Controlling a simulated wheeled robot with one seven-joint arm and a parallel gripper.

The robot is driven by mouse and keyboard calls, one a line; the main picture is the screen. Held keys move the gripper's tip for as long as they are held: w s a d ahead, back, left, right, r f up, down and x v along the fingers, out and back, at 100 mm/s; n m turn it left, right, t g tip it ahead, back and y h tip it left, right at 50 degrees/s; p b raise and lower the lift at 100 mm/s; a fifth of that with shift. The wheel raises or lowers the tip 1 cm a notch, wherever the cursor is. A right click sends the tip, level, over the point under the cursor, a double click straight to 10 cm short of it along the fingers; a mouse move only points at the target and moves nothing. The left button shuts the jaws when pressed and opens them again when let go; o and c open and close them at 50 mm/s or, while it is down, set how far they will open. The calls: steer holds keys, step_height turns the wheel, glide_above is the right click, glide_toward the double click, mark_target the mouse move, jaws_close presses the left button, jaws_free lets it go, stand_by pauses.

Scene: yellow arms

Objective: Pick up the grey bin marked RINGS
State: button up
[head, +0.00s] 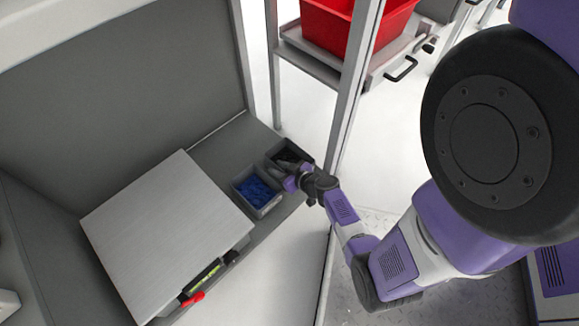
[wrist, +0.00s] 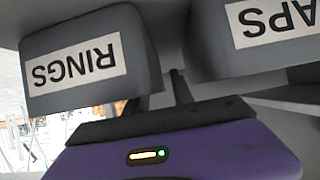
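The grey bin marked RINGS (wrist: 80,65) fills the upper left of the wrist view, its white label upside down. In the head view, a grey bin with dark contents (head: 293,152) stands at the shelf's far end; its label does not show there, but its place fits the RINGS bin. My gripper (head: 291,176) is at this bin's near side, partly overlapping it. The purple gripper body fills the bottom of the wrist view. Its fingertips are not clear, so I cannot tell whether it is open or touching the bin.
A second grey bin, label ending in "APS" (wrist: 275,20), sits close beside it; a bin with blue pieces (head: 258,192) shows in the head view. A grey board (head: 165,230) lies to the left. A metal post (head: 352,85) and a red crate (head: 340,30) stand behind.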

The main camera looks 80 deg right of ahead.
steer(key=shift+w+d, duration=0.1)
steer(key=shift+w, duration=0.05)
jaws_close()
stand_by(1.4)
